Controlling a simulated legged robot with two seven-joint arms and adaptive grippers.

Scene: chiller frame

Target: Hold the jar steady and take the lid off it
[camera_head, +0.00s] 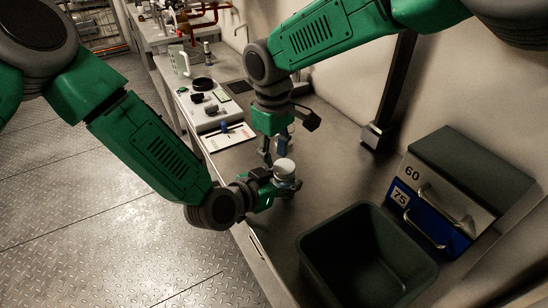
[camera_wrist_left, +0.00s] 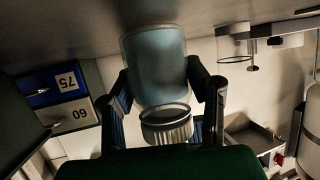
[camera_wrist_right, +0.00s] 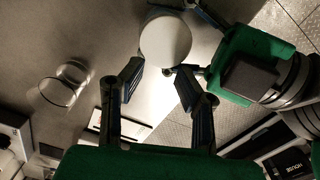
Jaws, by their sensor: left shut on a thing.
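The jar (camera_wrist_left: 155,65) is a bluish, see-through cylinder with a pale ribbed lid (camera_wrist_left: 168,126) on it. My left gripper (camera_head: 280,185) is shut on the jar's side, with one finger on each side in the left wrist view. The lid shows as a pale round cap in the head view (camera_head: 284,166) and as a white disc in the right wrist view (camera_wrist_right: 166,42). My right gripper (camera_head: 275,150) is open and empty, close above and beside the lid. In the right wrist view its fingertips (camera_wrist_right: 158,76) are apart, and the lid lies just beyond them.
A dark open bin (camera_head: 322,239) stands at the bench's front right, beside drawers marked 60 and 75 (camera_head: 430,205). A clear glass vessel (camera_wrist_right: 62,84) stands on the bench. A pale board (camera_head: 228,137) and small dark items (camera_head: 205,100) lie farther back.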

